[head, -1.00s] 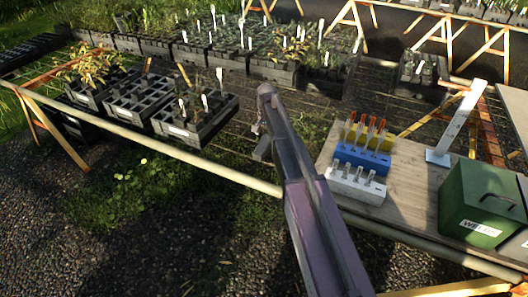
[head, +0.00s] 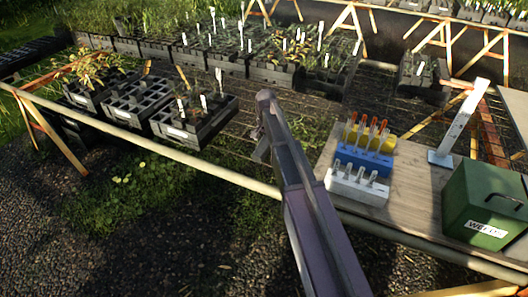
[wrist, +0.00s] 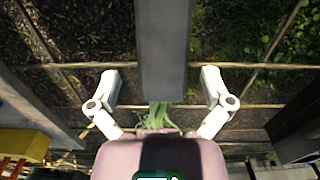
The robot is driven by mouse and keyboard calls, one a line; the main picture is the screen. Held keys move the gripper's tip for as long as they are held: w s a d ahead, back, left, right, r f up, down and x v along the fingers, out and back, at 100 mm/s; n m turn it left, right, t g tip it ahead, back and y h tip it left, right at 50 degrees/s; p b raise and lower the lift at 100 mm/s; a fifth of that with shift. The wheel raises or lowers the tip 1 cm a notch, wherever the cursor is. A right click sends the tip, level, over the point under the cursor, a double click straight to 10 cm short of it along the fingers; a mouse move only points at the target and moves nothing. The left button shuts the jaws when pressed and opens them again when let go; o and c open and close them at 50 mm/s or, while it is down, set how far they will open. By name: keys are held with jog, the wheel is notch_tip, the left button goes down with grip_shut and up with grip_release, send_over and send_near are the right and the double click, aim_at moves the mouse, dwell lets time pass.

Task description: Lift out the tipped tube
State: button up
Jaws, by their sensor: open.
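The tipped tube (wrist: 163,50) looks like a long grey square tube in the wrist view. It runs from the top edge to the middle, with green leaves (wrist: 158,115) at its near end by my palm. My gripper (wrist: 159,80) is open, with one pale finger on each side of the tube's near end and a visible gap on both sides. In the head view my gripper (head: 258,133) hangs small below the end of my arm, over the mesh bench. A grey piece (head: 261,150) shows just under it, probably the tube; my arm hides part of it.
Black plant trays (head: 195,125) stand to the left. A wooden board (head: 415,190) to the right carries white (head: 355,187), blue (head: 362,160) and yellow (head: 381,141) racks, a grey upright (head: 460,120) and a green box (head: 484,205). The mesh between trays and board is mostly clear.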

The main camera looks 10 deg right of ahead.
aim_at(265, 142)
jog(key=shift+a+f+b, duration=0.1)
jog(key=shift+f+b, duration=1.35)
jog(key=shift+f, duration=0.3)
jog(key=c, duration=1.3)
